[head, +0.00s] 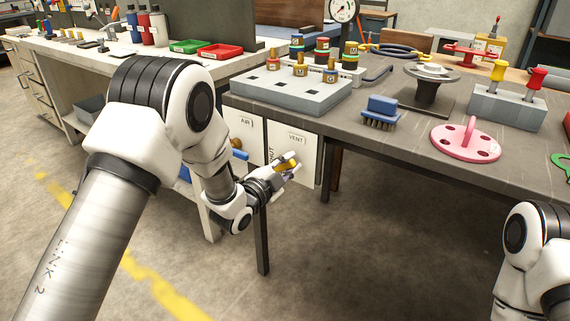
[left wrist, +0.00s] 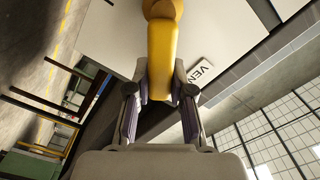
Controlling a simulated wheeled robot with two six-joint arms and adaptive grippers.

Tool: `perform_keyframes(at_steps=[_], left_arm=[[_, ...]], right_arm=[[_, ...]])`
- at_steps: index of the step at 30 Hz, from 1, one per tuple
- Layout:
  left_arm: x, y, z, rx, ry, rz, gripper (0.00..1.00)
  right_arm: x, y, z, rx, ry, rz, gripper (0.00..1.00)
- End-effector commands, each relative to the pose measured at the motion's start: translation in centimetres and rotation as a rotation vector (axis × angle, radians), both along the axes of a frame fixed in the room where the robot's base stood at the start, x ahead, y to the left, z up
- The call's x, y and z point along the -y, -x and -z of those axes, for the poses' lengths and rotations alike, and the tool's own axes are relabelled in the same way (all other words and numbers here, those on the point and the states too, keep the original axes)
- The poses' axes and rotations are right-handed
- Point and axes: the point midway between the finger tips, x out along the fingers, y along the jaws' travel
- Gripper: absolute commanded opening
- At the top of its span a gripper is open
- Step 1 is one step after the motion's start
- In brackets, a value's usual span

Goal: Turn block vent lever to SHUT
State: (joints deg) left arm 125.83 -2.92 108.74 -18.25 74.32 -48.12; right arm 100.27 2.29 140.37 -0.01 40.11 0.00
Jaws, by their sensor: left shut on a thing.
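The yellow vent lever (head: 289,163) is on a white panel marked VENT (head: 309,156), on the side of the grey workbench. My left gripper (head: 285,170) is shut on the lever's handle. In the left wrist view the yellow lever (left wrist: 161,55) runs from the top centre down between the two fingers (left wrist: 160,95), and part of the VENT label (left wrist: 203,70) shows to its right. Dark letters ending in UT show on the panel left of the lever, partly hidden. My right gripper is out of the picture; only part of its arm shows at the bottom right.
A white AIR panel (head: 244,128) adjoins on the left, partly behind my left arm. The bench leg (head: 262,240) stands just below my gripper. The bench top above holds a grey block with brass-coloured pieces (head: 290,96), a blue brush (head: 381,109) and a pink flanged disc (head: 465,146).

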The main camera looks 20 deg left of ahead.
Motion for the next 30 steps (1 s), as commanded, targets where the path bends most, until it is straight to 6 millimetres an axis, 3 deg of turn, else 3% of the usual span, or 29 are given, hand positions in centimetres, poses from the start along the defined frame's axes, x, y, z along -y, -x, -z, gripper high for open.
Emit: perform_keyframes(at_steps=[15,30], left_arm=[[1.0,0.4,2.8,0.151,-0.424,0.002,0.0],[1.0,0.4,3.6,0.209,-0.587,0.002,0.0]], right_arm=[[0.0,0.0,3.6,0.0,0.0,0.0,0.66],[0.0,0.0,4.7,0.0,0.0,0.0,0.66]])
